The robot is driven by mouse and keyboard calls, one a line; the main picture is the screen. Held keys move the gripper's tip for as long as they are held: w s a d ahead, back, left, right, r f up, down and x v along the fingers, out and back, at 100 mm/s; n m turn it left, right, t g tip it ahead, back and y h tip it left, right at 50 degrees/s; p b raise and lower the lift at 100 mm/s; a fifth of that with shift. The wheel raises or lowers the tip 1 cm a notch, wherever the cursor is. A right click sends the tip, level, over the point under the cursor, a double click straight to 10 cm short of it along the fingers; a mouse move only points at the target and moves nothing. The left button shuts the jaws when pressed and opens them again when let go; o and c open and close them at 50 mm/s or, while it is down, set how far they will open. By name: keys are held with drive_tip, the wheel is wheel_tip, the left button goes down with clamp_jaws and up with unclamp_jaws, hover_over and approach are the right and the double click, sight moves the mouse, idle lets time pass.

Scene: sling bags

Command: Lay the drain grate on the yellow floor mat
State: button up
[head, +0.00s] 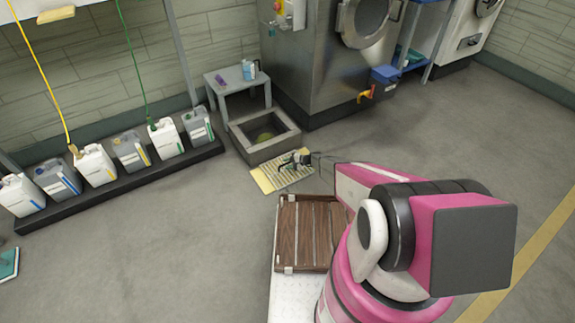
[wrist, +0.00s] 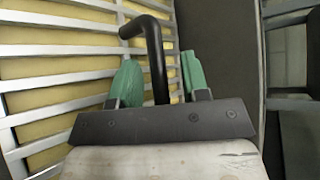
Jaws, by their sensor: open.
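The drain grate (head: 285,178) is a pale slatted grid over the yellow floor mat (head: 262,183), in front of the square floor pit. In the wrist view the grate's light bars (wrist: 50,50) run over the yellow mat (wrist: 60,100) and look flat against it. A black bent handle (wrist: 154,50) stands up between my gripper's (wrist: 160,75) two green finger pads. The pads are apart, with a gap visible beside the handle. In the head view my gripper (head: 298,160) is low over the grate's far right part. The grate's far right side is partly hidden by it.
The square pit with a raised rim (head: 268,151) lies just beyond the mat. A grey stool (head: 235,84) and a steel machine (head: 315,60) stand behind. Several jugs (head: 131,150) line a low rack at left. A wooden slatted tray (head: 308,235) is near me. Floor left of the mat is clear.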

drive_tip(key=v, duration=1.2)
drive_tip(key=shift+a+r, duration=0.1)
drive_tip(key=shift+r, duration=0.05)
drive_tip(key=s+d+r+n+h, duration=0.2)
drive_tip(key=s+d+r+h, duration=0.2)
drive_tip(key=s+r, duration=0.7)
drive_tip(key=s+d+r+n+g+h, duration=0.1)
drive_tip(key=s+d+r+h, duration=0.3)
drive_tip(key=s+r, duration=0.7)
drive_tip(key=s+d+r+n+h, duration=0.3)
drive_tip(key=s+r, duration=0.8)
drive_tip(key=r, duration=1.3)
drive_tip(key=shift+s+d+h, duration=0.4)
drive_tip(key=shift+d+h, duration=0.7)
drive_tip(key=shift+h, duration=0.1)
